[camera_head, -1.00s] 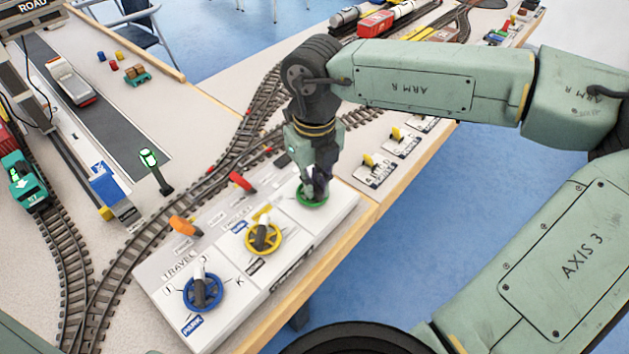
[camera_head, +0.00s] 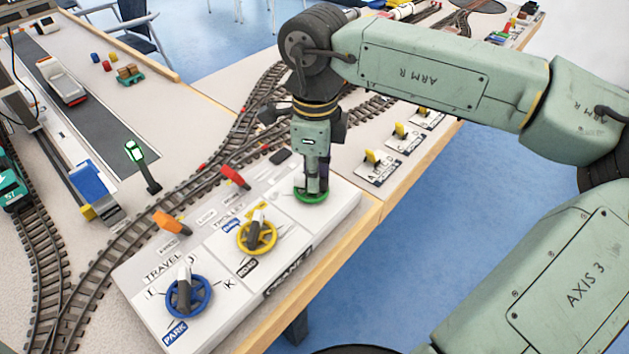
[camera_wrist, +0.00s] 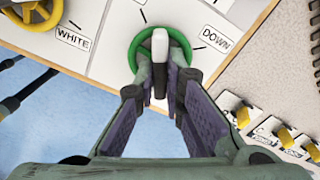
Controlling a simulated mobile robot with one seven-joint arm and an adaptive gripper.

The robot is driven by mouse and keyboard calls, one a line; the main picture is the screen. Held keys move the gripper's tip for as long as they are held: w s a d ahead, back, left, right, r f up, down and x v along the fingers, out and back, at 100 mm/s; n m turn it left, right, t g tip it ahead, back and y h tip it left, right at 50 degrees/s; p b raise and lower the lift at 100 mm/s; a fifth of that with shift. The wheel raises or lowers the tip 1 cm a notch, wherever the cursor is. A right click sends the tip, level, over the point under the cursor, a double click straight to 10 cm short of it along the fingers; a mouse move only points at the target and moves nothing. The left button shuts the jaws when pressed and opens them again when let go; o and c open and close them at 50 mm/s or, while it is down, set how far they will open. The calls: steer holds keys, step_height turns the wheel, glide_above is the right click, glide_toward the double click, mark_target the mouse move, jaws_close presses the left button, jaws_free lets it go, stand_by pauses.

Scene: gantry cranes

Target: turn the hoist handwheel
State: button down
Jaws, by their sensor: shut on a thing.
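The green hoist handwheel (camera_head: 311,198) is at the right end of the white control panel (camera_head: 341,207). My gripper (camera_head: 311,180) reaches straight down onto it and hides most of it in the head view. In the wrist view, the green rim (camera_wrist: 134,52) surrounds a pale upright handle (camera_wrist: 159,44). My gripper (camera_wrist: 161,78) is shut on that handle, with a finger on each side. A DOWN label (camera_wrist: 216,39) sits to the right of the wheel.
A yellow handwheel (camera_head: 258,237) and a blue handwheel (camera_head: 206,300) stand left on the same panel. Orange (camera_head: 176,223) and red (camera_head: 234,177) levers rise behind them. Yellow switches (camera_head: 371,157) lie to the right. Track runs behind the panel.

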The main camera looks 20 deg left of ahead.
steer(key=shift+w+n+b, duration=0.1)
steer(key=shift+n+b, duration=0.7)
steer(key=shift+n, duration=1.4)
steer(key=c, duration=1.7)
jaws_free()
step_height(320, 180, up, 12)
steer(key=shift+r, duration=0.1)
